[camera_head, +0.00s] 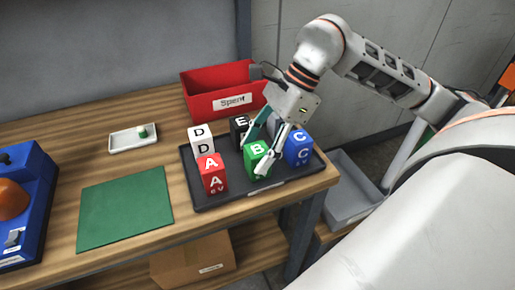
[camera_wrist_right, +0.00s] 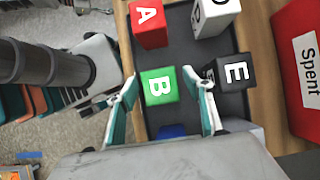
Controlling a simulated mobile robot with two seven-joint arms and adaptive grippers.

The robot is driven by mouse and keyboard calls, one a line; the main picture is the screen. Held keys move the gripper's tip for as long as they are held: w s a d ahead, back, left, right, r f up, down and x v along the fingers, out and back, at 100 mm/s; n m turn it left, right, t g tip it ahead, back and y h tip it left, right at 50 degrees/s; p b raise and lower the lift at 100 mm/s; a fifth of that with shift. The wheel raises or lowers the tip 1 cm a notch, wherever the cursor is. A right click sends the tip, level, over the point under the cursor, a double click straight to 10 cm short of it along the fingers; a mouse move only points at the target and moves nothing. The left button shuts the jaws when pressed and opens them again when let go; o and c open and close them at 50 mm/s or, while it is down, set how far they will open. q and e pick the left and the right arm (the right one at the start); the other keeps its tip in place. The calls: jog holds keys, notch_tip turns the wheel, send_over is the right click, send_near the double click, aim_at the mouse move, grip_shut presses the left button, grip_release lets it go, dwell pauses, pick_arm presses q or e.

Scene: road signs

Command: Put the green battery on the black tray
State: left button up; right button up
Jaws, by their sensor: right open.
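The green battery (camera_head: 256,158), a block marked B, stands on the black tray (camera_head: 205,205). In the right wrist view the green battery (camera_wrist_right: 159,86) lies between the fingers, and the black tray (camera_wrist_right: 190,55) is around it. My right gripper (camera_head: 257,150) is above the tray with its fingers apart, one on each side of the green battery. In the right wrist view my right gripper (camera_wrist_right: 167,85) is open, and I cannot tell whether a finger touches the battery. My left gripper is not in view.
On the tray are a red block (camera_head: 212,174), a white block (camera_head: 201,140), a black block (camera_head: 239,128) and a blue block (camera_head: 298,147). A red bin marked Spent (camera_head: 215,103) stands behind. A green mat (camera_head: 125,208) and a white dish (camera_head: 120,142) lie left.

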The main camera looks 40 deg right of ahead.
jog(key=v, duration=1.2)
jog(key=shift+p, duration=0.4)
jog(key=shift+r, duration=0.15)
